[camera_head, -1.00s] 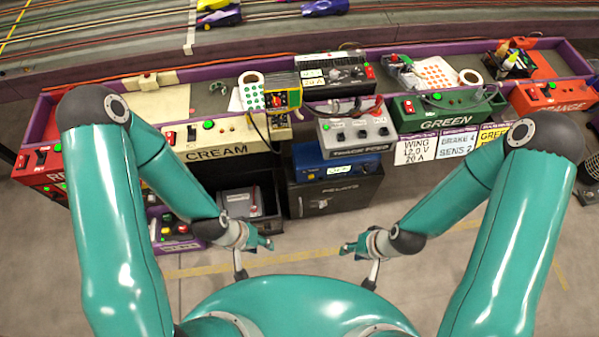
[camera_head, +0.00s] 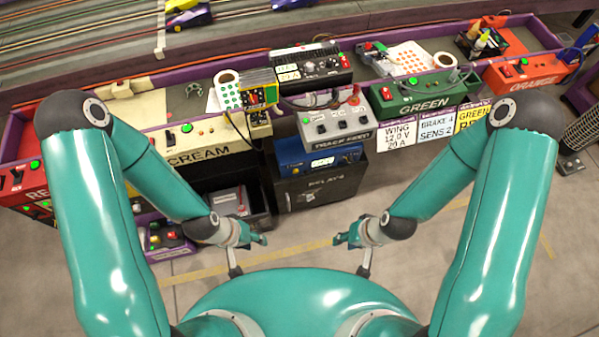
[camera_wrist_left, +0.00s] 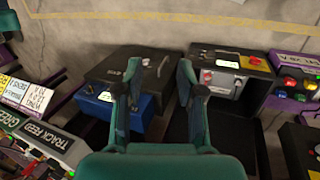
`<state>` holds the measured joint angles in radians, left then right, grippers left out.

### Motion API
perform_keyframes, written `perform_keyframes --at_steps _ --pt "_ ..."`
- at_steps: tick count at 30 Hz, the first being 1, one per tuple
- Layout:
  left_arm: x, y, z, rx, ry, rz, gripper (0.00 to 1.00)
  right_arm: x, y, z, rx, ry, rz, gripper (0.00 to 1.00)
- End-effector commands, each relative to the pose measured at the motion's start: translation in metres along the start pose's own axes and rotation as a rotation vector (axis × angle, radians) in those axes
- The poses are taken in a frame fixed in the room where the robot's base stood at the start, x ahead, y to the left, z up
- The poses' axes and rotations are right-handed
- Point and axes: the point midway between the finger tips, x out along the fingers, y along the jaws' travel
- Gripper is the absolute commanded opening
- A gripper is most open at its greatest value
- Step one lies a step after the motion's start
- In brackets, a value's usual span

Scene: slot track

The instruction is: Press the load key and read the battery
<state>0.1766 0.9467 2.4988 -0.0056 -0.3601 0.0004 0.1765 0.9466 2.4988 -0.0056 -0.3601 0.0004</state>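A battery or a load key is not something I can pick out with certainty. A blue box (camera_head: 290,152) with a small lit display stands on a black box marked RELAYS (camera_head: 316,187); the blue box also shows in the wrist view (camera_wrist_left: 147,108). A yellow-and-green handheld meter (camera_head: 262,92) with a red part stands on the bench by the CREAM panel. My left gripper (camera_head: 262,238) hangs in front of the bench; in the wrist view its fingers (camera_wrist_left: 160,72) are apart with nothing between. My right gripper (camera_head: 337,240) is also clear of the bench, its fingers too small to judge.
A grey TRACK FEED box (camera_head: 337,127) with knobs sits above the blue box. The CREAM (camera_head: 210,141) and GREEN (camera_head: 425,101) panels flank it. An open dark bin (camera_head: 257,222) holds a grey case (camera_head: 228,202).

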Motion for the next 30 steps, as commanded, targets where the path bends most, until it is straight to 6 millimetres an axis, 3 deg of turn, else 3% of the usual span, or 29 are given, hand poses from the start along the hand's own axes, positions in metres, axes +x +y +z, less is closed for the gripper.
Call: perform_keyframes --at_steps 1,6,30 --pt "0.0000 0.0000 0.0000 0.000 0.000 0.000 0.27 0.0000 0.0000 0.0000 0.000 0.000 0.000 0.35" --pt "0.0000 0.0000 -0.0001 0.000 0.000 0.000 0.00 0.0000 0.0000 0.0000 0.000 0.000 0.000 0.35" --pt "0.0000 0.0000 0.0000 0.000 0.000 0.000 0.00 0.0000 0.0000 0.0000 0.000 0.000 0.000 0.35"
